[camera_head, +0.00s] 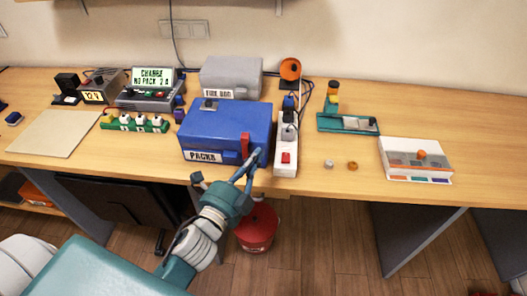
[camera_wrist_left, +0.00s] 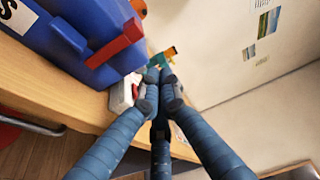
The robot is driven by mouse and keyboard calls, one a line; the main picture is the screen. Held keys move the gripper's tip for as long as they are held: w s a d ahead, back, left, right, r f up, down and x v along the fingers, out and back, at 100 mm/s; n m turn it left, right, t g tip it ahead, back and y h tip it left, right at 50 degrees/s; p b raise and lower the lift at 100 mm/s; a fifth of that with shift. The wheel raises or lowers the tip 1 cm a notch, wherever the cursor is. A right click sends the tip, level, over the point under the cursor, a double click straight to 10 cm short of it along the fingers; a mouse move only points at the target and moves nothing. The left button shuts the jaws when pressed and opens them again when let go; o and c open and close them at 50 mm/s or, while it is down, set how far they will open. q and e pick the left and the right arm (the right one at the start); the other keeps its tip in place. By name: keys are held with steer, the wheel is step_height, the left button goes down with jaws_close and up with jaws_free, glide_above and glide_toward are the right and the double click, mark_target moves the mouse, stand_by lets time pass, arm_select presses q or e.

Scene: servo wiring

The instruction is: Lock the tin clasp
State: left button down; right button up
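The blue tin (camera_head: 225,125), labelled PACKS, sits closed at the front edge of the bench; part of it also shows in the left wrist view (camera_wrist_left: 70,20). Its red clasp (camera_head: 245,146) stands at the right end of the tin's front, and shows as a red bar in the left wrist view (camera_wrist_left: 115,44). A blue catch block sits on the front beside it. My left gripper (camera_head: 256,157) is just right of the clasp at the tin's front right corner. Its fingertips (camera_wrist_left: 160,77) are together with nothing seen between them, apart from the clasp. My right gripper is out of view.
A white power strip (camera_head: 286,150) with a red switch stands close to the right of the tin and gripper. A grey box (camera_head: 231,77) is behind the tin, and a green socket block (camera_head: 134,123) is to the left. A white tray (camera_head: 416,160) stands farther right.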

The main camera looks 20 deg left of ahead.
arm_select(q)
steer(key=shift+s+d+r+b, duration=0.15)
steer(key=shift+s+b, duration=0.3)
steer(key=shift+s, duration=1.7)
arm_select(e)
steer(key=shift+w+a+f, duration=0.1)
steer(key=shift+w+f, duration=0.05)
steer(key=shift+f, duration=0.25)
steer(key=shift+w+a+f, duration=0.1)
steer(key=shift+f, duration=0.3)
